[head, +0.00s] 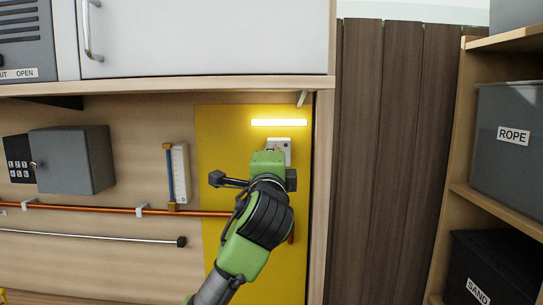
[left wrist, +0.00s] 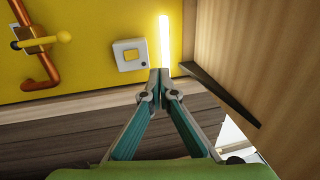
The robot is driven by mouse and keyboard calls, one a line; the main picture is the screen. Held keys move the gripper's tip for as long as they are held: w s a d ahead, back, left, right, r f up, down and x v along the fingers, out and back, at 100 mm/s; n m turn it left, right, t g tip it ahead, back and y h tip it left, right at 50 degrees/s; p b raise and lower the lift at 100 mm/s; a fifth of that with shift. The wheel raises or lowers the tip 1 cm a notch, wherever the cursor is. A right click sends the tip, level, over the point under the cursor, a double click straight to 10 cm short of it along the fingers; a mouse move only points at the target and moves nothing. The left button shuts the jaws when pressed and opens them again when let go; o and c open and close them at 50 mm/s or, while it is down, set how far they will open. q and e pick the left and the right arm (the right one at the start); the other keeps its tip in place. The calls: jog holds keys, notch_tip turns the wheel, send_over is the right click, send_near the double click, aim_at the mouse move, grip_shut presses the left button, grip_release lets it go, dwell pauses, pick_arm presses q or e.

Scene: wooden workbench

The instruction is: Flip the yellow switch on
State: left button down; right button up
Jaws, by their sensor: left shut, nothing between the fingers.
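A light strip (head: 279,122) above the switch glows bright yellow-white. It also shows in the left wrist view (left wrist: 164,42). My right gripper is not in view.
A copper pipe (head: 110,209) runs along the wall, with a yellow-handled valve (left wrist: 42,41) left of the switch. A grey box (head: 72,160) hangs at left. A wooden side panel (head: 322,190) and a shelf with bins (head: 510,130) stand at right.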

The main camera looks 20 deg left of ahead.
pick_arm(q)
jog(key=s+f+n+g+h, duration=0.2)
jog(key=s+f+g, duration=0.15)
jog(key=f, duration=1.35)
jog(key=s+f+n+g+h, duration=0.1)
jog(key=s+f+n+g, duration=0.25)
jog(key=f, duration=1.25)
jog(key=s+f+n+g+h, duration=0.2)
jog(key=s+f+n+g, duration=0.15)
jog(key=s+f, duration=1.4)
jog(key=s+f+n+g, duration=0.2)
jog(key=s+f+g, duration=0.15)
jog(key=s, duration=0.55)
jog(key=s+f+n+g, duration=0.2)
jog(key=s+f, duration=0.2)
jog(key=s, duration=0.5)
notch_tip(320, 180, down, 28)
jog(key=s+g+b, duration=0.1)
jog(key=s, duration=0.1)
jog(key=s+a+f+g+b, duration=0.1)
jog(key=s+a+f, duration=0.1)
jog(key=s+f, duration=1.5)
jog(key=shift+a+m+h, duration=0.15)
jog(key=shift+m+h, duration=0.15)
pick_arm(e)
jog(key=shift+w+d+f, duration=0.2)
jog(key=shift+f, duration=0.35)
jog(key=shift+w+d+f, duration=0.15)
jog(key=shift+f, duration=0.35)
